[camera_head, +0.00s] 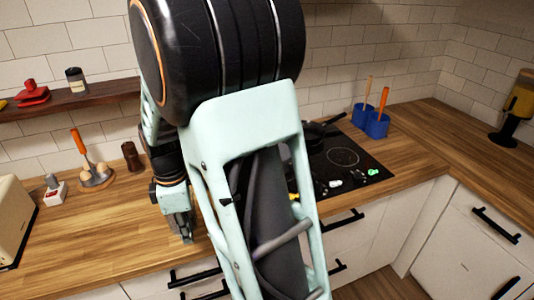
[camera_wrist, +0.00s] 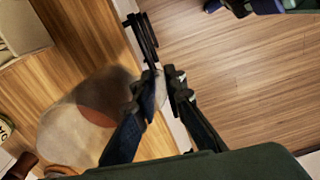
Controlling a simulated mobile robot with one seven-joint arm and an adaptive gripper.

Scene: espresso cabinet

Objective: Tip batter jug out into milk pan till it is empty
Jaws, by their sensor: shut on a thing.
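The batter jug (camera_wrist: 62,128) shows in the wrist view as a pale, see-through rounded vessel with an orange-brown patch inside. My gripper (camera_wrist: 164,84) is shut at the jug's right side, apparently on its handle; the exact grip is unclear. In the head view my gripper (camera_head: 183,232) is low over the counter's front part, left of the hob, and I cannot make out the jug there. A dark pan (camera_head: 313,138) with a handle, seemingly the milk pan, sits on the hob, partly hidden by my arm. Its inside is not visible.
The black hob (camera_head: 345,160) has coloured knobs at its front. Blue pots (camera_head: 377,125) with utensils stand behind it to the right. A pepper mill (camera_head: 131,157), an egg holder (camera_head: 96,178) and a toaster (camera_head: 14,220) stand left. The right counter is mostly clear.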

